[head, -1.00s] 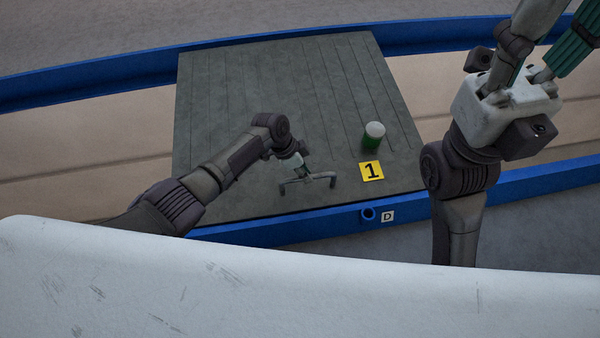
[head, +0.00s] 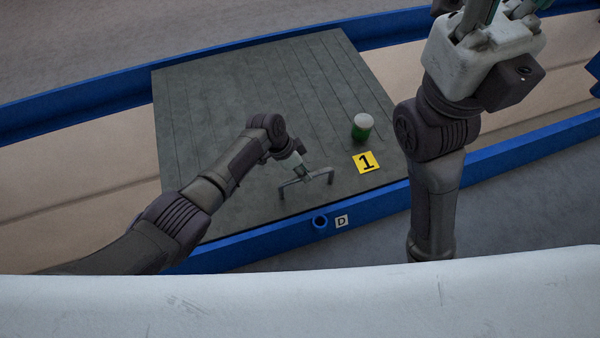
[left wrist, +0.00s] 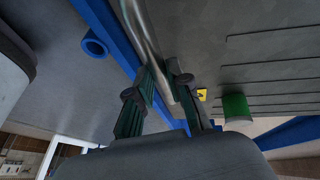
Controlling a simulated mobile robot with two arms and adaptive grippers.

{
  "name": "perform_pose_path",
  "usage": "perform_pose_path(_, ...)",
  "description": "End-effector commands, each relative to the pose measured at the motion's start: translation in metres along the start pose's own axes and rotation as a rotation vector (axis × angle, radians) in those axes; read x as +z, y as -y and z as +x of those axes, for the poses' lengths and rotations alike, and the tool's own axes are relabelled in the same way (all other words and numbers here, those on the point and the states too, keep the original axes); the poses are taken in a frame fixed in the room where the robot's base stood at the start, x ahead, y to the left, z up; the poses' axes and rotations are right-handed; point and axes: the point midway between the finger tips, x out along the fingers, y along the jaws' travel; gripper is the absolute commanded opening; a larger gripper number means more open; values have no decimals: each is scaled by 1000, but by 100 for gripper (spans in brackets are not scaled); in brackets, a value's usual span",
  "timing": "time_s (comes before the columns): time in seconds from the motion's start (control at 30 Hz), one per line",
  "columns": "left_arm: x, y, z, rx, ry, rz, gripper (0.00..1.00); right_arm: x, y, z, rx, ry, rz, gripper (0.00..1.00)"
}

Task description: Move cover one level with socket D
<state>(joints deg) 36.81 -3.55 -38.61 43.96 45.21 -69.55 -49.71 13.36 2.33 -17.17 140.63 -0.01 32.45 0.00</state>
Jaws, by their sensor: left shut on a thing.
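Cover one is a dark grey ribbed panel (head: 225,110) with a yellow "1" label (head: 366,162) near its front right. Its grey bar handle (head: 318,174) stands near the front edge, left of the label. Socket D (head: 320,223) is a blue ring on the front blue rail, beside a white "D" tag (head: 342,221). The handle is just above and slightly left of the socket in the picture. My left gripper (head: 298,166) is shut on the handle; the left wrist view shows the bar (left wrist: 143,35) between its fingers (left wrist: 165,82). My right gripper (head: 492,12) is cut off at the top.
A green cylinder with a white top (head: 361,127) stands on the cover behind the label. Blue rails run along the back (head: 80,115) and front (head: 480,160). A beige surface (head: 80,180) shows on both sides of the cover. My right arm rises over the front rail.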

Motion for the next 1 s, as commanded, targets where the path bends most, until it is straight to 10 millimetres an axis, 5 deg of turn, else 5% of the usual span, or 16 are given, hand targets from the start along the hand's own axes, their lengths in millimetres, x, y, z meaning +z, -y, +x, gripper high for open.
perform_pose_path(0.27, -1, 0, 0, -1, -2, -1, 0, 0, 0, 0, -1, -1, 1, 43)
perform_pose_path(0.3, -1, 0, 0, -1, -2, -1, 20, 0, 0, 0, -1, -1, 1, 43)
perform_pose_path(0.47, -1, 0, 0, -1, -1, 0, 43, -1, 0, 0, -2, -1, 1, 43)
perform_pose_path(0.77, 0, 0, -1, -1, -1, 0, 43, -1, 0, -2, -6, 4, 0, 43)
perform_pose_path(1.0, 0, 1, -29, -3, -2, 2, 43, 0, 0, -2, -4, 3, 0, 43)
